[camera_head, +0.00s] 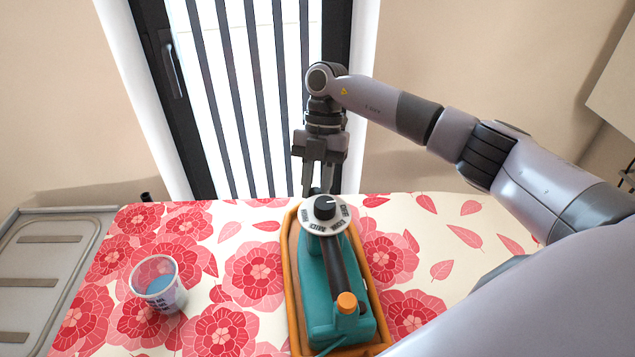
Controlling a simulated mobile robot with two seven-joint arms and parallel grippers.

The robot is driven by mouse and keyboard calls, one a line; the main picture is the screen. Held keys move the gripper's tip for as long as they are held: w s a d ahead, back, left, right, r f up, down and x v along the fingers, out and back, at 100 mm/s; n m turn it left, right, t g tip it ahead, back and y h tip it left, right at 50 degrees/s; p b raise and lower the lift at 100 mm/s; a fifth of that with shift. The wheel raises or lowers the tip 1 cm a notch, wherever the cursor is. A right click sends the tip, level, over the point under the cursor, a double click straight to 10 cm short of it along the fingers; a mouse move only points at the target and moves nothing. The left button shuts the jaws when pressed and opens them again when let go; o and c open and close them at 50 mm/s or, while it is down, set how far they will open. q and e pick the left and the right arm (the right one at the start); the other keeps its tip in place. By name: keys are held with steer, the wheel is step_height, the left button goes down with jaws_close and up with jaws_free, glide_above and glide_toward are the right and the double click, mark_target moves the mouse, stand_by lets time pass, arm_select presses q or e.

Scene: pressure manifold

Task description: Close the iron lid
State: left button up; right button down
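A teal iron (317,280) rests in a long orange-rimmed tray (291,270) on the table. It has a dark handle, a black dial (325,207) on a grey marked disc at its far end, and an orange cap (347,302) at its near end. I cannot make out for certain which part is the lid or whether it is open. My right gripper (318,188) points down just behind the dial, its fingers apart with nothing visible between them. The dial end partly hides the area below the fingertips, so contact is unclear. My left gripper is not in view.
A clear cup of blue liquid (158,286) stands left of the tray on the floral tablecloth (215,240). A grey metal rack or tray (38,280) lies at the far left. A barred window door (250,100) is behind the table. My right arm covers the right side.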

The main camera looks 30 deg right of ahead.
steer(key=shift+a+n+g+h, duration=0.1)
steer(key=shift+n+g+h, duration=0.25)
steer(key=shift+n, duration=1.05)
steer(key=c, duration=0.9)
jaws_free()
steer(key=shift+r, duration=0.1)
steer(key=shift+b+v, duration=0.55)
steer(key=shift+v, duration=3)
steer(key=shift+s, duration=0.1)
